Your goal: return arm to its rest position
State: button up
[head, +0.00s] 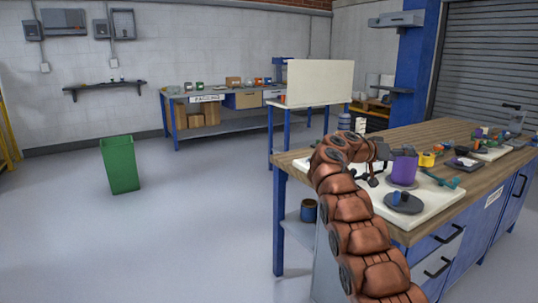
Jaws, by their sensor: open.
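My copper-coloured segmented arm rises from the bottom right of the head view and bends over the near end of the wooden workbench (440,137). My gripper (375,178) is the small dark end of the arm, open, above the pale mat (438,203). No held object shows in it. A purple cup-like piece (404,170) stands just to its right, and a dark round disc with a small blue piece (404,202) lies below right. The arm hides part of the mat and bench edge.
Yellow (426,159) and teal (441,179) parts lie to the right, with more clutter farther along the bench. A green bin (120,164) stands on the floor at left. A white panel (320,82) stands behind the bench. The floor at left is largely clear.

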jog(key=s+a+f+n+g+y, duration=0.1)
jog(key=s+a+f+n+y, duration=0.15)
jog(key=s, duration=0.55)
jog(key=s+a+f+n+g+y, duration=0.15)
jog(key=s+f, duration=0.25)
jog(key=s, duration=0.5)
jog(key=s+a+f+n+g+y, duration=0.1)
jog(key=s+f+n+y, duration=0.15)
jog(key=s, duration=0.55)
jog(key=s+a+f+n+g+y, duration=0.1)
jog(key=s+a+f+y, duration=0.4)
jog(key=s, duration=0.7)
jog(key=s+a+f+n+g+y, duration=0.1)
jog(key=s+a+f, duration=0.3)
jog(key=s+a, duration=0.55)
jog(key=s+a+f+n+g+y, duration=0.1)
jog(key=s+a+f+y, duration=0.25)
jog(key=s, duration=1.05)
notch_tip(320, 180, up, 21)
jog(key=h+p, duration=0.1)
jog(key=p, duration=1.9)
jog(key=shift+s, duration=0.35)
